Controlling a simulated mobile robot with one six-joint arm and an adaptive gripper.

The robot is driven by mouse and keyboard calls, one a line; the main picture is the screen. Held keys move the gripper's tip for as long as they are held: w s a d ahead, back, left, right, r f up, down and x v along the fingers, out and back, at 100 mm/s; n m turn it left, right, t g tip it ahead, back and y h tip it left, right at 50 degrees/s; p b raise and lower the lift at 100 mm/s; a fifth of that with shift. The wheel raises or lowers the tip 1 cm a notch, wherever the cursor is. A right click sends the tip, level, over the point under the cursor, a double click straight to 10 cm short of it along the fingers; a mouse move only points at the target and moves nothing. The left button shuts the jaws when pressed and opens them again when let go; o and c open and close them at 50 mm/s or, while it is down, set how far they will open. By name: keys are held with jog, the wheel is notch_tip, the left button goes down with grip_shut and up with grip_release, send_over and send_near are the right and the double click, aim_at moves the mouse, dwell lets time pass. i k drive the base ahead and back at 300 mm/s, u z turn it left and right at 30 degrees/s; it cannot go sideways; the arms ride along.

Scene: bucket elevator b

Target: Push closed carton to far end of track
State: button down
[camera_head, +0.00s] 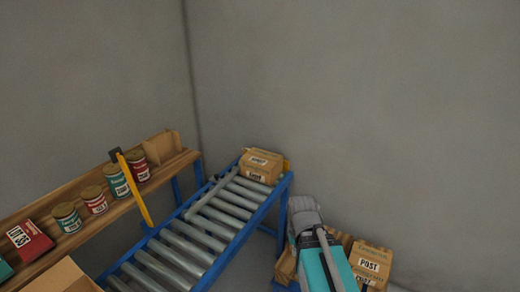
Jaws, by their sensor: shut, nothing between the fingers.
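The closed carton (260,166) is a brown box with printed labels. It sits upright on the roller track (262,205) at its far end, close to a yellow piece (287,166) at the track's end. I cannot tell whether the two touch. The track has blue side rails and grey rollers and runs from the lower left up to the carton. My arm, grey and teal, shows at the lower right beside the track. My gripper's fingers cannot be made out, and no part of my arm is seen touching the carton.
A wooden shelf (150,180) on the left holds several cans, a red packet (30,240) and a small wooden box (161,147). A yellow post (137,190) leans beside the track. More cartons (372,263) stand at lower right. An open box (62,277) is at lower left.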

aim_at(262, 166)
jog(key=u, duration=0.1)
jog(key=i, duration=0.95)
jog(key=z, duration=0.05)
